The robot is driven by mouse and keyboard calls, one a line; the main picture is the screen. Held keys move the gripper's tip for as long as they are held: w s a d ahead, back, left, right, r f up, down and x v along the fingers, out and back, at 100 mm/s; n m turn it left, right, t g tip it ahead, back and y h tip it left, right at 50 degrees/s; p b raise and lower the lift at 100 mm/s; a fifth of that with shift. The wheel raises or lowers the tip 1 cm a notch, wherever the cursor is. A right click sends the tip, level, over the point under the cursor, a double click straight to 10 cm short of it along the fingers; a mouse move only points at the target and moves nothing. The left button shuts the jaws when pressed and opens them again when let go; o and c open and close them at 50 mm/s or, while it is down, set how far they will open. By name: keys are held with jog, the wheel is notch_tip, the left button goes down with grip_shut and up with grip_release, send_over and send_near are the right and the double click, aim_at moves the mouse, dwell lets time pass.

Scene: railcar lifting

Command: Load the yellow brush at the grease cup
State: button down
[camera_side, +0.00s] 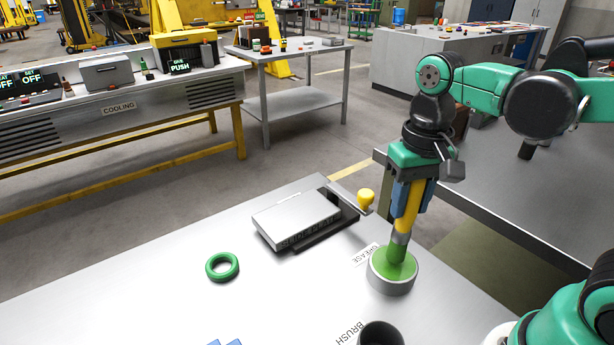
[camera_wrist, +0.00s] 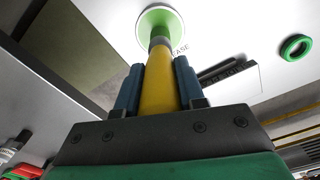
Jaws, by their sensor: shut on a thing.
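My gripper (camera_side: 409,199) is shut on the yellow brush (camera_side: 408,204), with its blue fingers on both sides of the yellow handle. The brush points down, slightly tilted, and its green-coated tip is in the grease cup (camera_side: 391,284). The cup is a round grey container with green grease inside, at the right of the bench, by the GREASE label. In the wrist view my gripper (camera_wrist: 158,88) holds the yellow handle (camera_wrist: 158,85), which reaches to the grease cup (camera_wrist: 141,36) at the top. The very tip is hidden in the grease.
A dark round holder (camera_side: 381,334) stands by the BRUSH label at the front. A grey box with a crank and yellow knob (camera_side: 366,198) sits behind the cup. A green ring (camera_side: 222,267) lies left, and a blue piece (camera_side: 226,342) at the bottom edge. The bench between is clear.

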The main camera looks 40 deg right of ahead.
jog(key=shift+r, duration=2.75)
jog(key=w+r, duration=0.4)
jog(key=w, duration=0.3)
jog(key=w+r+n, duration=0.1)
jog(key=w+r, duration=0.3)
jog(key=w, duration=0.3)
jog(key=shift+w, duration=0.4)
